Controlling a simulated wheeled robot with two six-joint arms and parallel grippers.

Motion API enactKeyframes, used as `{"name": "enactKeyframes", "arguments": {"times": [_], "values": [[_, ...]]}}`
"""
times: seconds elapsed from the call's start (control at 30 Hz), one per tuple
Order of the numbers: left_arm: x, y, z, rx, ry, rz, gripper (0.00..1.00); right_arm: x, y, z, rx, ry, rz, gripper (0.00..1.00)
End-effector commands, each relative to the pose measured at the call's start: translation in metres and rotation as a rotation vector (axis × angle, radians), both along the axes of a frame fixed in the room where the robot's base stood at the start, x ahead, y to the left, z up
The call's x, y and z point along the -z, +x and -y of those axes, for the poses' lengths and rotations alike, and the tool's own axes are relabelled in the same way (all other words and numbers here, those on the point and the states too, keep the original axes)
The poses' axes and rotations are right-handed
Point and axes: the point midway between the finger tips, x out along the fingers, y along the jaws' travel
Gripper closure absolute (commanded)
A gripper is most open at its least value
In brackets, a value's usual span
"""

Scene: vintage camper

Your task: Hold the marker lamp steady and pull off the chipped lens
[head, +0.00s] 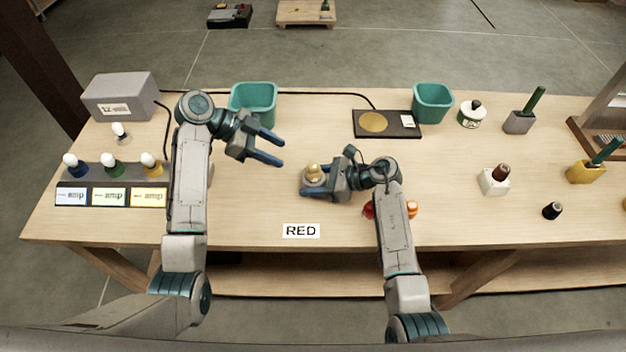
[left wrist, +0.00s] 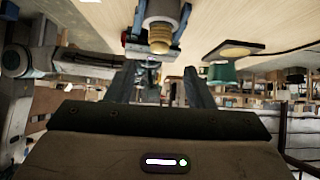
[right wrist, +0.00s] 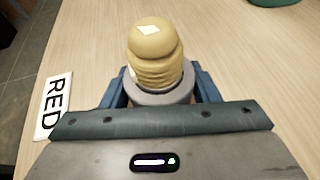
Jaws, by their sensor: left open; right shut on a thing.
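The marker lamp has a grey round base (right wrist: 165,97) and a ribbed amber lens (right wrist: 156,52) with a pale angular patch on top. The lens also shows in the head view (head: 313,172) and at the top of the left wrist view (left wrist: 160,41). The lens is seated on the base. My right gripper (head: 310,182) is shut around the lamp's base, with the lens sticking up above the fingers. My left gripper (head: 281,149) is open and empty, above the table, up and left of the lamp in the head view, apart from the lens.
A RED label (head: 301,231) lies at the front edge. Red (head: 369,210) and orange (head: 411,208) pieces are partly behind my right arm. Teal bins (head: 253,103) (head: 433,102) and a dark pad (head: 387,124) stand at the back. Lamps on a rack (head: 112,172) are at left.

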Motion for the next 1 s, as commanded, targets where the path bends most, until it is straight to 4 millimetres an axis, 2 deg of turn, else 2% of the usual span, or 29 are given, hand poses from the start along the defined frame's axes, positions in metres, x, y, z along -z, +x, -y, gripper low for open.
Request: {"name": "enactKeyframes", "arguments": {"times": [0.47,1.0], "values": [[0.015,0.0,0.025,0.0,0.147,-0.001,0.47,0.0,0.0,0.0,0.0,0.0,0.0,0.75],[0.062,0.0,0.068,0.0,0.147,-0.001,0.47,0.0,0.0,0.0,0.0,-0.001,-0.001,0.75]]}}
